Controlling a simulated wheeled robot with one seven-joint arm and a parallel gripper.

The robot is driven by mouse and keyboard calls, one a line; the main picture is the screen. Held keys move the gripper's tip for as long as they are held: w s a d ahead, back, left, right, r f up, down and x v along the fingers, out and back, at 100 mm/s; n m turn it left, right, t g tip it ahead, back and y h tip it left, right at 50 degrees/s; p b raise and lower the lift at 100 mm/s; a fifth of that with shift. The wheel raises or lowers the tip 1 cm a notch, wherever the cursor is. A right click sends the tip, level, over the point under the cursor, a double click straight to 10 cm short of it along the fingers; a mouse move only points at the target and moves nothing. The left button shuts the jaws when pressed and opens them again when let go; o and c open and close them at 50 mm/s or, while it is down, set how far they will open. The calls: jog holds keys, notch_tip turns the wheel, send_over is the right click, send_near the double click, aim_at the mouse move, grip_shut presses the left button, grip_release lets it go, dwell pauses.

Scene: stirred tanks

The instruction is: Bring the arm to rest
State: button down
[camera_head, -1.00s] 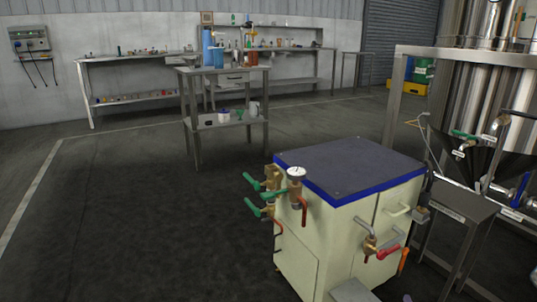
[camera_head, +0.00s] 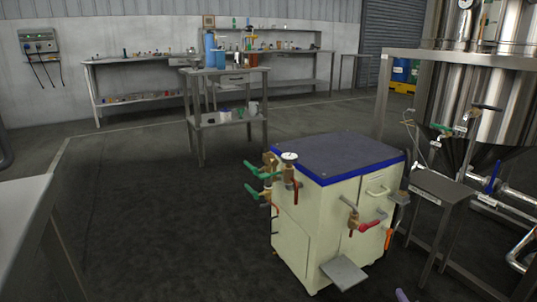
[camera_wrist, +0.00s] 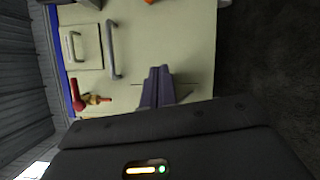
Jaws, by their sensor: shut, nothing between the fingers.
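My gripper (camera_wrist: 157,88) shows in the wrist view with its two dark purple fingers together and nothing between them. It points at the front of a cream cabinet, which appears turned sideways there. A gap to the cabinet cannot be judged from this view. In the head view the cream cabinet (camera_head: 300,232) stands on the floor right of centre, with a dark, blue-edged top (camera_head: 340,155). My arm is mostly out of the head view.
A red-handled valve (camera_head: 368,226) sticks out from the cabinet front, above a small grey ledge (camera_head: 344,273). Green-handled valves (camera_head: 256,192) and a gauge (camera_head: 289,157) are at its left. A grey table (camera_head: 25,215) stands at left. Steel tanks (camera_head: 470,85) stand right. Floor between is clear.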

jog(key=w+a+r+n+g+y+p, duration=0.2)
jog(key=a+r+n+g+y, duration=0.75)
jog(key=a+r+n, duration=1.1)
jog(key=s+a+r+n+g+p, duration=0.1)
jog(key=s+a+r+n+g, duration=0.1)
jog(key=s+a+r+n, duration=0.3)
jog(key=s+a+r+n+g+p, duration=0.1)
jog(key=s+a+r+n+g, duration=0.25)
jog(key=a+n, duration=0.45)
jog(key=s+a+r+n+t+h+p, duration=0.1)
jog(key=s+r+n+h+p, duration=0.1)
jog(key=s+r+n+h, duration=0.2)
jog(key=s+r+n+t+h+p, duration=0.1)
jog(key=s+r+n+h, duration=0.4)
jog(key=s+r+n, duration=0.6)
jog(key=s+n+p, duration=0.1)
jog(key=s+n, duration=0.3)
jog(key=s, duration=0.3)
jog(key=shift+s+a, duration=0.3)
jog(key=shift+a, duration=0.05)
